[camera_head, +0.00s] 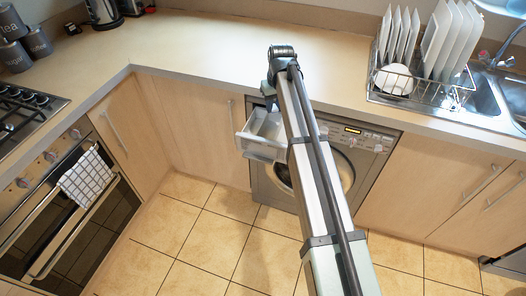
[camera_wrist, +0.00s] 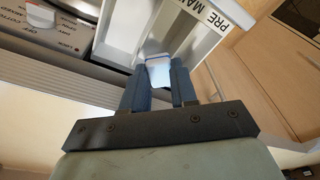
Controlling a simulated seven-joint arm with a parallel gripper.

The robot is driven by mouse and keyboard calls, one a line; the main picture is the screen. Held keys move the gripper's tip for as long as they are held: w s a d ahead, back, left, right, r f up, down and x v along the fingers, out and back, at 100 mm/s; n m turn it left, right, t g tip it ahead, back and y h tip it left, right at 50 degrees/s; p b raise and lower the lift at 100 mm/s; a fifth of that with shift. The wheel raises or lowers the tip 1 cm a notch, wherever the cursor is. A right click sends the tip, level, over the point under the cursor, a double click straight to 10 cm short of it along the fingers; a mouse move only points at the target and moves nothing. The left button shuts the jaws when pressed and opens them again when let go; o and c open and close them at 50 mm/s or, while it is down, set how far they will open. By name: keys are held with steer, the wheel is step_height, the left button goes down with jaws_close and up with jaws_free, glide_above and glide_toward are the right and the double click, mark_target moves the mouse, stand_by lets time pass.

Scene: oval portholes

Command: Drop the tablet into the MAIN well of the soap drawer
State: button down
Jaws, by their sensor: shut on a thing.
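The soap drawer (camera_head: 250,143) is pulled out from the washing machine in the head view. In the wrist view its white compartments (camera_wrist: 137,25) fill the top middle, with a label reading PRE and part of another starting MA. The tablet (camera_wrist: 158,70) is a small white and pale blue block. My gripper (camera_wrist: 160,88) is shut on the tablet, one dark finger on each side. In the wrist view the tablet appears in front of the open drawer; its height over the wells is hard to tell. In the head view my arm hides the tablet and part of the drawer.
The washing machine (camera_head: 352,165) sits under the worktop (camera_head: 215,50). A dish rack (camera_head: 420,88) with plates stands on the worktop at right, beside the sink. An oven (camera_head: 60,215) with a checked towel is at left. The tiled floor in front is clear.

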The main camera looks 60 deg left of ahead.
steer(key=shift+w+a+n, duration=0.15)
steer(key=shift+a+n, duration=0.3)
steer(key=shift+n, duration=0.05)
steer(key=shift+f, duration=2.95)
steer(key=c, duration=0.8)
jaws_free()
steer(key=shift+r, duration=0.1)
step_height(320, 180, up, 14)
steer(key=d, duration=0.2)
steer(key=shift+f, duration=0.25)
